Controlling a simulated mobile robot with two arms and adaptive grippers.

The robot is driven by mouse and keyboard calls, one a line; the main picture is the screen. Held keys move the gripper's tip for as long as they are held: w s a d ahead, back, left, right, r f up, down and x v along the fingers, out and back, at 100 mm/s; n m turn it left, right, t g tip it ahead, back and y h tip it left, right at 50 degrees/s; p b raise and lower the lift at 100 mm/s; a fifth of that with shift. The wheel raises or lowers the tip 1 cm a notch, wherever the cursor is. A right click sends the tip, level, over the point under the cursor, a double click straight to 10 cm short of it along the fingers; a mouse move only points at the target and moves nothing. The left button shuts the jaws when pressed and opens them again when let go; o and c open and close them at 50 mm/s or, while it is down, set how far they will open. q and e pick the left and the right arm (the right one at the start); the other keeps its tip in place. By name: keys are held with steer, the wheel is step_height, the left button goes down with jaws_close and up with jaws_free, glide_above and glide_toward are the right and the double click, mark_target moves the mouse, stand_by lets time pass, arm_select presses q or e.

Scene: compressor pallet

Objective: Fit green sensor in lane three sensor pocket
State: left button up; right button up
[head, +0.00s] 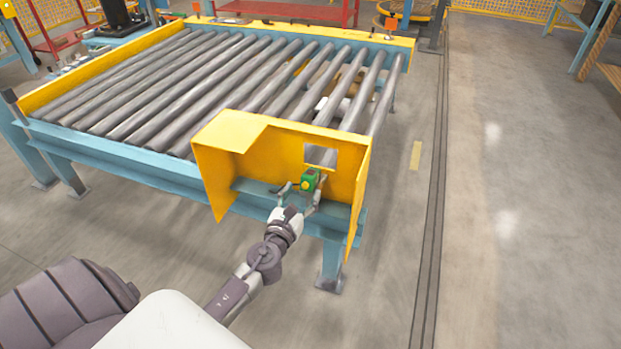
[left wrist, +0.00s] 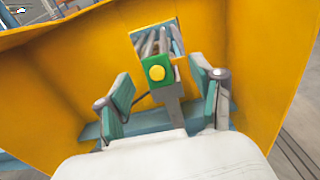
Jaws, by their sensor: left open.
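The green sensor (head: 309,180) with a yellow round face sits at the yellow guard, just below its rectangular window (head: 320,155). In the left wrist view the sensor (left wrist: 156,70) stands on a grey bracket (left wrist: 172,105) in front of the window's lower part. My left gripper (head: 299,194) is open, with one finger on each side of the bracket and sensor. In the left wrist view both fingers (left wrist: 168,98) stand clear of the sensor. Whether the sensor is fully seated cannot be told. My right gripper is not in view.
The yellow guard (head: 225,155) wraps around the working spot on its sides. Behind it is the roller conveyor (head: 150,95) on a blue frame (head: 130,165). A dark cable (left wrist: 142,97) runs near the bracket. The floor to the right (head: 500,200) is clear.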

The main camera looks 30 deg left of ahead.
mark_target(306, 181)
arm_select(q)
steer(key=x, duration=0.3)
steer(key=shift+w+a, duration=0.15)
steer(key=x, duration=0.4)
steer(key=shift+w+a+f+b, duration=0.1)
steer(key=shift+a+f+b, duration=0.05)
steer(key=shift+a+b, duration=0.2)
steer(key=shift+d, duration=0.1)
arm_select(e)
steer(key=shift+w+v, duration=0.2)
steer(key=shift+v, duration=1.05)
arm_select(q)
jaws_close()
